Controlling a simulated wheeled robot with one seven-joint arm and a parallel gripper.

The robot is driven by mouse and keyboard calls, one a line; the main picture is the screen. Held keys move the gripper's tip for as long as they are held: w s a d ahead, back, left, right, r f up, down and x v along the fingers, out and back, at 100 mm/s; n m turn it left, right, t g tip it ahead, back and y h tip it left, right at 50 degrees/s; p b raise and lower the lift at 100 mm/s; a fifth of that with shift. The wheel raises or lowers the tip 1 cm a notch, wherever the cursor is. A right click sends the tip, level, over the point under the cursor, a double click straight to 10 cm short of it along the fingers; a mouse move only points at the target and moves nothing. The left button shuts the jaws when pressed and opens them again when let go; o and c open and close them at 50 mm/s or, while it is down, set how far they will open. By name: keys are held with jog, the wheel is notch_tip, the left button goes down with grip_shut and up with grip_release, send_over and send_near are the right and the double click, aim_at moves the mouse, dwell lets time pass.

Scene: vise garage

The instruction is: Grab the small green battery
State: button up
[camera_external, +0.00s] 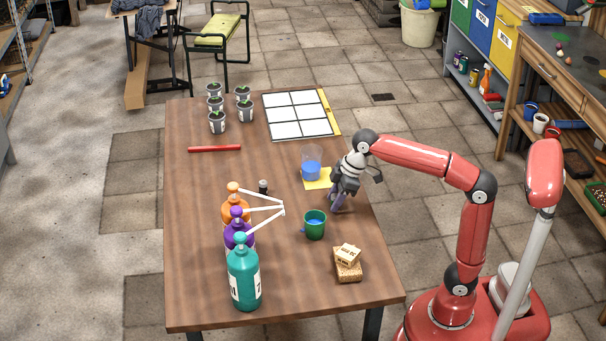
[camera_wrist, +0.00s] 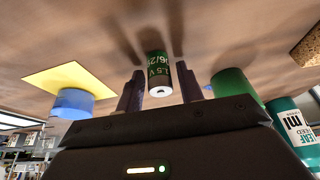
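In the external view my gripper (camera_external: 337,204) points down at the right side of the wooden table (camera_external: 215,285), and the battery cannot be made out there.
A green mug (camera_external: 314,228) stands close to my gripper, on its left. A glass with blue content (camera_external: 311,168) stands on a yellow sheet (camera_external: 318,183) behind it. Pump bottles (camera_external: 244,278) stand further left. The table's right edge is near.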

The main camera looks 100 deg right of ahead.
grip_shut()
